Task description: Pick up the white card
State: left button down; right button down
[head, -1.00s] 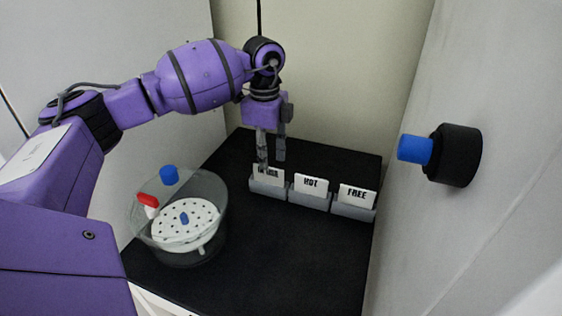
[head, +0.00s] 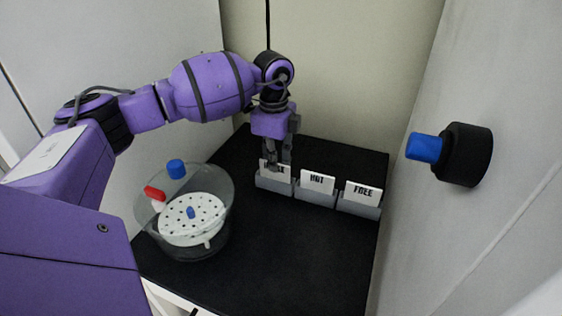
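Three white cards with black lettering stand upright in a row of grey holders. The left card (head: 265,168) is partly hidden by my gripper and its word is not fully readable. The middle card (head: 317,183) reads "HOT" and the right card (head: 362,192) reads "FREE". My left gripper (head: 279,164) points down at the left card, with one finger in front of its face and the other farther right, seemingly behind it. The gap between the fingers looks narrow, and whether they touch the card cannot be told. My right gripper is out of view.
The left holder (head: 274,186) sits on the black tabletop (head: 265,245). A clear round vessel (head: 225,215) with a perforated white disc, a red part and blue caps stands at left. A black knob with a blue tip (head: 465,155) juts from the right wall. The front middle is clear.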

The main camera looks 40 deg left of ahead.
pick_arm(q)
notch_tip(320, 180, up, 10)
dwell(0.5)
dwell(0.6)
